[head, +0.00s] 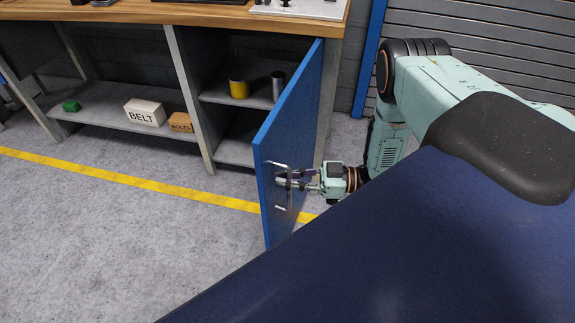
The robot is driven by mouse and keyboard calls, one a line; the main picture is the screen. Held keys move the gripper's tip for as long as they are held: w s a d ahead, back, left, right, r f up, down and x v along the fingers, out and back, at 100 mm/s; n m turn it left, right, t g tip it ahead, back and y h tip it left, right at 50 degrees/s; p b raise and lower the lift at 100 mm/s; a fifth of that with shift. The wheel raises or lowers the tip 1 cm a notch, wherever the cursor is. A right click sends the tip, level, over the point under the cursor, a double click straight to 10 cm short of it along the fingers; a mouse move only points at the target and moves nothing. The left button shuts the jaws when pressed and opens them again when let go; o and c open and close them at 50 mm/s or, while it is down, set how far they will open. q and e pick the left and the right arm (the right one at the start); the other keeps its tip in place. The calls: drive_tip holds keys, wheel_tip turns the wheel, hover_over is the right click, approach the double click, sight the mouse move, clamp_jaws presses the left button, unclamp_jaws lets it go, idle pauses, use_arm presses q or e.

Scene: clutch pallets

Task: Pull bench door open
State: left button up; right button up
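The blue bench door (297,120) stands swung well open from the bench, its hinged edge at the cabinet's right side. A metal bar handle (281,189) sits on its outer face near the free edge. My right gripper (284,180) reaches in from the right with its fingers at the handle. The fingers seem to be around the bar, but whether they grip it is too small to tell. The open cabinet shows a shelf (262,94) with a yellow cup (238,83) and a grey cylinder (278,86). My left gripper is not in view.
A lower shelf (92,112) holds a BELT box (145,112), a BOLTS box (180,122) and a green item (71,105). The wooden bench top (190,14) is above. The grey floor (120,235) with a yellow line (130,181) is clear at left.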

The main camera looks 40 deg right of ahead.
drive_tip(key=shift+o, duration=0.6)
drive_tip(key=v, duration=1.2)
drive_tip(key=shift+f, duration=0.1)
